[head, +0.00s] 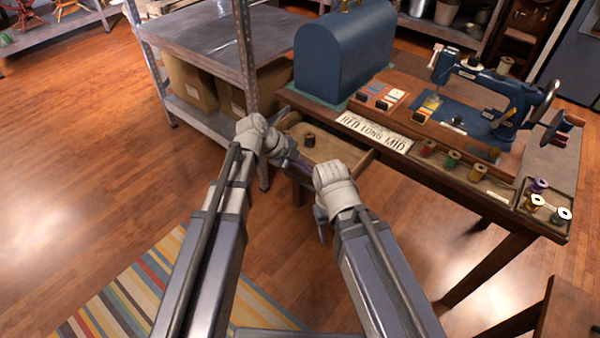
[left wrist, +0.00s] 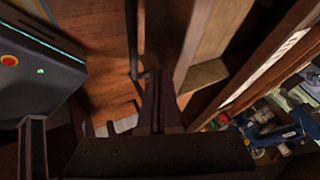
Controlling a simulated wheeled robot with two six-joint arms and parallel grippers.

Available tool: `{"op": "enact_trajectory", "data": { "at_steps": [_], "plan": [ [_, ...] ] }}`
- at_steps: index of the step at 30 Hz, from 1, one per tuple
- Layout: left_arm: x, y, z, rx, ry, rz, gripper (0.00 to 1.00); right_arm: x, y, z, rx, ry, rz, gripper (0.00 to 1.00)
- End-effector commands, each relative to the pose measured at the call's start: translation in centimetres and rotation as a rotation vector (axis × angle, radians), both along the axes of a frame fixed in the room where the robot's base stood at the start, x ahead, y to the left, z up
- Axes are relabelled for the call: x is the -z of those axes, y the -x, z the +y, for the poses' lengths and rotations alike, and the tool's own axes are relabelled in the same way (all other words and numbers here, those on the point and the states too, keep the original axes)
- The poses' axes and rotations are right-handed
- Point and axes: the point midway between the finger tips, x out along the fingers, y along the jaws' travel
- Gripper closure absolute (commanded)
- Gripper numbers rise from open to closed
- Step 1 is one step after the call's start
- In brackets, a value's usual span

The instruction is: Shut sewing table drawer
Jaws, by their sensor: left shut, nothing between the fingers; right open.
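The sewing table (head: 480,190) stands at the right with its wooden drawer (head: 340,146) pulled out at the left end. A dark spool (head: 309,140) is inside the drawer. The drawer also shows in the left wrist view (left wrist: 205,74). My left gripper (head: 300,166) is at the drawer's front, partly hidden by my wrist. In the left wrist view its fingers (left wrist: 159,78) are together and empty, close beside the drawer's front panel; I cannot tell whether they touch. My right gripper (head: 320,222) is low in front of the drawer, mostly hidden behind its wrist.
A blue sewing machine (head: 490,92), a blue domed case (head: 343,52) and several thread spools stand on the tabletop. A metal shelf (head: 205,40) with cardboard boxes (head: 190,83) is close left of the drawer. A striped rug (head: 140,290) lies on open wooden floor at the left.

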Motion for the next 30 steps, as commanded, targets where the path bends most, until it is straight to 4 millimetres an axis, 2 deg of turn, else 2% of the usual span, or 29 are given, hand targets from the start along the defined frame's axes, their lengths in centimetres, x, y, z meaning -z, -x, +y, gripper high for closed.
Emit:
{"op": "enact_trajectory", "data": {
  "at_steps": [11, 14, 21, 24, 30],
  "plan": [
    [0.0, -0.3, -0.1, 0.0, 0.0, 0.0, 1.0, 0.0, 0.0, 0.0, 0.0, 0.0, 0.0, 0.5],
    [0.0, -1.7, -1.0, 0.001, 0.0, -0.001, 1.0, 0.0, 0.0, 0.0, 0.0, 0.0, 0.0, 0.5],
    [0.0, -7.7, -5.2, 0.002, 0.0, -0.002, 1.0, 0.0, 0.0, 0.0, 0.0, 0.0, 0.0, 0.5],
    [0.0, -9.7, -6.7, 0.002, 0.0, -0.001, 1.0, 0.0, 0.0, 0.0, 0.0, 0.0, 0.0, 0.5],
    [0.0, -11.6, -8.3, 0.0, -0.001, 0.0, 1.0, 0.0, 0.0, 0.0, 0.0, 0.0, 0.0, 0.5]
  ]
}}
